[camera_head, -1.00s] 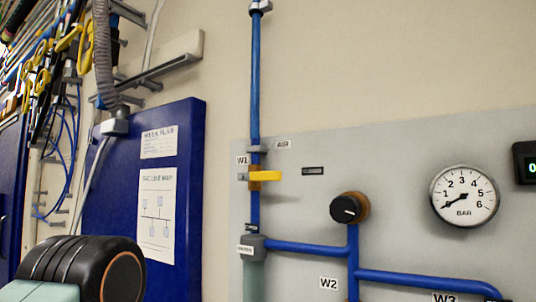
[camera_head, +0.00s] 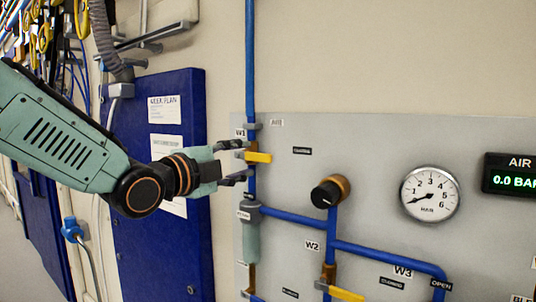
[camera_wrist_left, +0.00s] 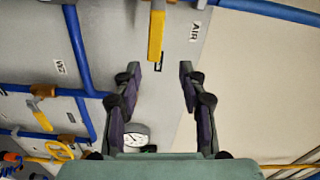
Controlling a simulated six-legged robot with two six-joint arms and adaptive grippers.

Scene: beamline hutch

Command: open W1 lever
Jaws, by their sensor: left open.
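The W1 lever (camera_head: 257,157) is a short yellow handle on a brass valve in the vertical blue pipe, beside the W1 label (camera_head: 241,133). It sticks out sideways to the right, across the pipe. In the left wrist view the yellow lever (camera_wrist_left: 156,36) hangs at the top centre, just beyond and between the fingertips. My left gripper (camera_head: 234,162) is open and empty, its fingers pointing right, one above the other, close to the left of the valve. The left wrist view also shows the spread fingers (camera_wrist_left: 158,73). My right gripper is in neither view.
A black knob (camera_head: 325,194), a pressure gauge (camera_head: 430,194) near zero and an AIR display (camera_head: 511,174) reading 0.0 are on the grey panel. The W3 valve's yellow lever (camera_head: 346,293) is lower right. A blue board (camera_head: 190,250) stands behind my arm.

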